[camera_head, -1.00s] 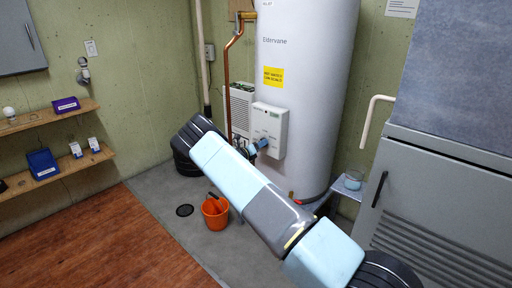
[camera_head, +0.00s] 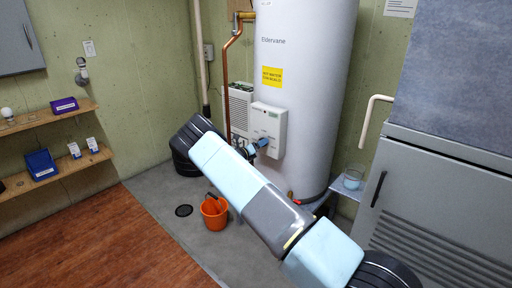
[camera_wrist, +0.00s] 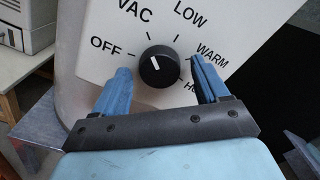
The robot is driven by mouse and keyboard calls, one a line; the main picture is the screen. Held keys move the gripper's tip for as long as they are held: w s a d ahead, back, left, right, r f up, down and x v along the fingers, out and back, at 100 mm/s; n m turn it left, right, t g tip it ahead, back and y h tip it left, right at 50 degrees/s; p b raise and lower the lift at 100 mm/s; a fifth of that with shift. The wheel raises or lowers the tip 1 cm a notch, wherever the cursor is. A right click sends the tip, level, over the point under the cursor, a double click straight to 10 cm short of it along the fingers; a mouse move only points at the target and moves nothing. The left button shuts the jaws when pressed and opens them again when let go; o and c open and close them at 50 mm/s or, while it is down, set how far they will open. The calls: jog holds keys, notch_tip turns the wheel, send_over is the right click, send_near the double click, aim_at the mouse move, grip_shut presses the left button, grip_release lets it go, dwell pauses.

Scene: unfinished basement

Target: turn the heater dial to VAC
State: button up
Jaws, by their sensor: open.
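The heater's dial (camera_wrist: 158,68) is a round black knob with a white pointer line on a white control panel (camera_wrist: 225,22). The line points up and slightly left, roughly toward the VAC tick. OFF is to the left, LOW to the upper right, WARM to the right, and HOT is partly hidden by a finger. My gripper (camera_wrist: 161,65) is open, with one blue finger on each side of the dial and visible gaps between. In the head view my gripper (camera_head: 257,147) is at the front of the control box (camera_head: 270,121) on the tall white heater (camera_head: 305,80); the dial is hidden there.
A copper pipe (camera_head: 226,75) and a white vented unit (camera_head: 239,108) stand left of the heater. An orange bucket (camera_head: 214,214) is on the floor below my arm. A grey cabinet (camera_head: 430,205) stands to the right, with a small stand (camera_head: 347,187) beside it.

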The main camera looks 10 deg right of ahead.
jog(key=v, duration=1.3)
jog(key=shift+s+a, duration=0.25)
jog(key=shift+a, duration=0.05)
jog(key=shift+f, duration=0.1)
